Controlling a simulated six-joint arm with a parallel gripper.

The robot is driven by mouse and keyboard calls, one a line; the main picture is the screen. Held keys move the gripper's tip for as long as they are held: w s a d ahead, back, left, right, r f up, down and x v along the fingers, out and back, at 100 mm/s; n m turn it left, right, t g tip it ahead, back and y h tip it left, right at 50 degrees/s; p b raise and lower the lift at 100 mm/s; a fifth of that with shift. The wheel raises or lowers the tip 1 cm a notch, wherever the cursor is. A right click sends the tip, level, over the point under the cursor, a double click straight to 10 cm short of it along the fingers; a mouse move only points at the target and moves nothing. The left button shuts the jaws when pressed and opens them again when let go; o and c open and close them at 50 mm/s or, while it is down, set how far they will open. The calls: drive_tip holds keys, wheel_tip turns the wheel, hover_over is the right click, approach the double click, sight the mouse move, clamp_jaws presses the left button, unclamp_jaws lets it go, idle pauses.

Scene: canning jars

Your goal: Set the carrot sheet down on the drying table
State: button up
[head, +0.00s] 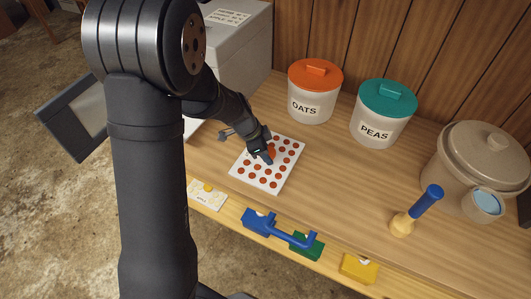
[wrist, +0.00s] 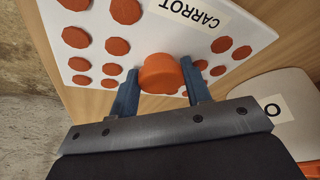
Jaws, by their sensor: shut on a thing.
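The carrot sheet (head: 262,160) is a white board with rows of orange discs, near the left end of the wooden table (head: 330,185). In the wrist view the sheet (wrist: 195,35) carries a CARROT label and an orange knob (wrist: 160,74). My gripper (wrist: 160,88) is shut on the knob, one finger on each side. In the head view my gripper (head: 264,156) is over the sheet, partly covering it. I cannot tell whether the sheet touches the wood or hangs slightly above it. No surface is marked as the drying table.
An OATS jar (head: 312,107) and a PEAS jar (head: 378,128) stand behind the sheet. A lidded pot (head: 453,180) is at the right, near a blue-handled tool (head: 428,200). Blue, green and yellow pieces (head: 359,268) line the front edge. The table's middle is clear.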

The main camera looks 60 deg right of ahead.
drive_tip(key=shift+f, duration=0.45)
drive_tip(key=shift+f, duration=0.15)
drive_tip(key=o, duration=1.1)
drive_tip(key=shift+c, duration=0.2)
drive_tip(key=v, duration=1.2)
drive_tip(key=shift+s, duration=0.1)
